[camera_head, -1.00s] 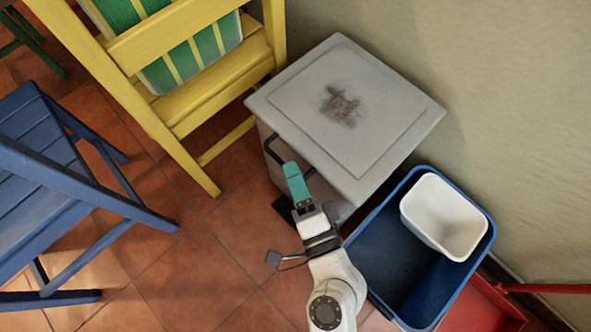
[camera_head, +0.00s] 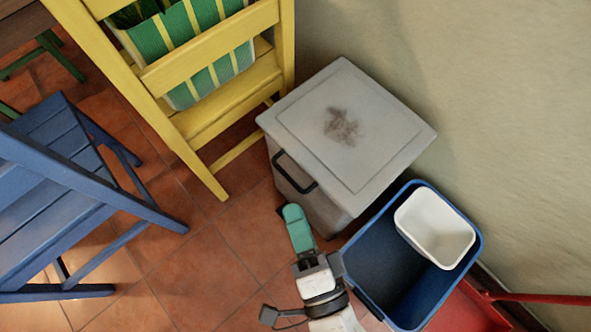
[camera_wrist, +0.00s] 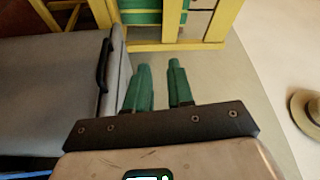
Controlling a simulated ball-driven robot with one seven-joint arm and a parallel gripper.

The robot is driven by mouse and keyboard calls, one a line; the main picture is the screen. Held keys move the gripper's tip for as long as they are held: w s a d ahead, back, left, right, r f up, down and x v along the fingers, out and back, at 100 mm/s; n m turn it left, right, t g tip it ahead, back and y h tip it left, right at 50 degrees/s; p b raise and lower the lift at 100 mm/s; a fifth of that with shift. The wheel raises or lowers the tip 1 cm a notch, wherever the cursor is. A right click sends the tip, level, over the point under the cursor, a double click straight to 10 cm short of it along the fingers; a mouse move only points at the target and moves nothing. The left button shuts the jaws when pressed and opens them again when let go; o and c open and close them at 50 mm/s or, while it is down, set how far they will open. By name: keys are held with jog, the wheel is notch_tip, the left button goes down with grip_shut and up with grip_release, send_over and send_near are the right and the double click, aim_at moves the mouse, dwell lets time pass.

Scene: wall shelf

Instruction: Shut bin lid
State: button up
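The grey bin (camera_head: 318,213) stands against the wall with its lid (camera_head: 375,150) lying flat over the top, shut as far as I can see. The lid has a dark brown smudge. A black handle (camera_head: 295,175) is on the bin's front; it also shows in the wrist view (camera_wrist: 104,65). My gripper (camera_head: 292,208) is in front of the bin, apart from the handle. In the wrist view my gripper (camera_wrist: 160,66) has its two green fingers apart with nothing between them, to the right of the bin (camera_wrist: 50,85).
A blue container (camera_head: 375,265) holding a white tub (camera_head: 435,228) stands right of the bin. A yellow chair (camera_head: 225,105) is behind left, a blue chair (camera_head: 60,180) at far left. The tiled floor (camera_head: 200,260) between is clear.

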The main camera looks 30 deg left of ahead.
jog(key=s+d+r, duration=0.2)
jog(key=s, duration=0.3)
jog(key=shift+d+r, duration=0.2)
jog(key=shift+r, duration=0.1)
dwell(0.4)
